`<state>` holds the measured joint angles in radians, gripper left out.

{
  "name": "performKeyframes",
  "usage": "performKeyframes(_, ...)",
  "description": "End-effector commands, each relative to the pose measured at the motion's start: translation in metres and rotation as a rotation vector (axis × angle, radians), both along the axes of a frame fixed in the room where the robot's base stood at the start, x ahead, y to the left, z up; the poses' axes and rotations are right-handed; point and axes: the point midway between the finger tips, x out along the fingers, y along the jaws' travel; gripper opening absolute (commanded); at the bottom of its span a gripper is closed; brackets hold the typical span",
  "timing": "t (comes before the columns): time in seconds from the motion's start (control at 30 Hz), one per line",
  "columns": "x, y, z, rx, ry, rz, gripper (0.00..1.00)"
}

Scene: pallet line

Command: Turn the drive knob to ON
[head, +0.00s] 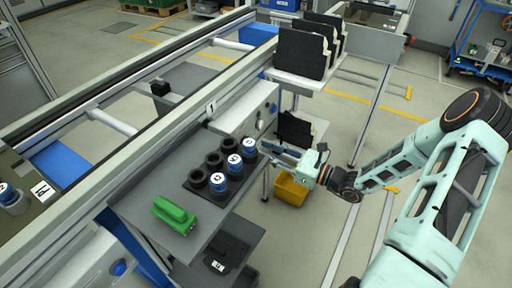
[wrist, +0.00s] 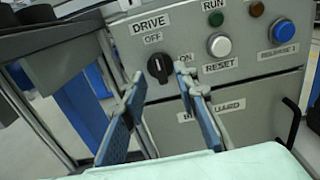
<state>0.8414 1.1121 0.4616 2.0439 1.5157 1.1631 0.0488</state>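In the wrist view the black drive knob (wrist: 160,67) sits on a grey control panel (wrist: 185,45). The DRIVE label and OFF are above it, and ON is to its right. The knob's grip stands close to upright, leaning slightly toward OFF; its exact pointing is hard to read. My gripper (wrist: 160,80) is open, with one blue-padded finger on each side just below the knob and nothing between them. Contact with the knob cannot be made out. In the head view my gripper (head: 279,151) is at the panel's side of the workbench; the knob is not discernible there.
Right of the knob are a white RESET button (wrist: 219,45), a blue button (wrist: 283,32) and two small lamps. In the head view a black rack (head: 213,184) of cups and blue-topped parts and a green block (head: 174,214) stand on the bench. A yellow bin (head: 291,188) is below.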

Motion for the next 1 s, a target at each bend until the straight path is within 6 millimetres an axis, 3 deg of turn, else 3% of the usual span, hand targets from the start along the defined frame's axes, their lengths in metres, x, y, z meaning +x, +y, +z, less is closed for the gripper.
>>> performKeyframes(0.2,0.015,0.025,-0.001,0.001,0.001,0.002,0.28)
performKeyframes(0.57,0.020,0.030,0.000,0.000,0.001,0.000,0.28)
performKeyframes(0.83,0.019,0.029,0.000,-0.001,0.001,0.000,0.01)
performKeyframes(1.0,0.019,0.029,0.000,-0.001,0.001,0.000,0.00)
